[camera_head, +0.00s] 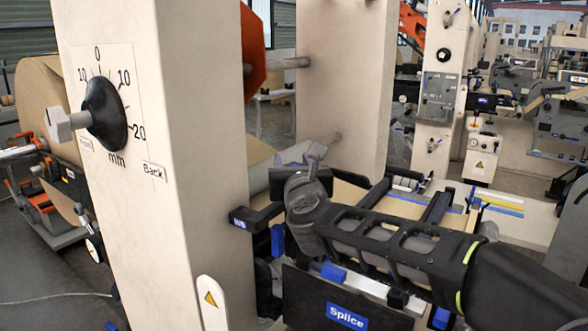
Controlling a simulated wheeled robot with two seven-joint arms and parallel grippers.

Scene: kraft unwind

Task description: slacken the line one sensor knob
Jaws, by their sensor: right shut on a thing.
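My right arm comes in from the right, and its gripper (302,178) is at the near side of the splice unit. The gripper is shut on a small grey knob (312,152), mostly hidden by the gripper; only a light grey part shows above the fingers. I cannot tell for sure from its look that it is the line one sensor knob. A black round dial knob (104,115) with a grey hex-headed shaft sits on the cream post at the left, beside a scale in mm and a "Back" label. My left gripper is not in view.
The wide cream post (185,190) stands close at the left, and a second cream post (345,80) stands behind the gripper. The splice unit with a "Splice" plate (346,316) lies below my right arm. A kraft roll (45,100) is at far left.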

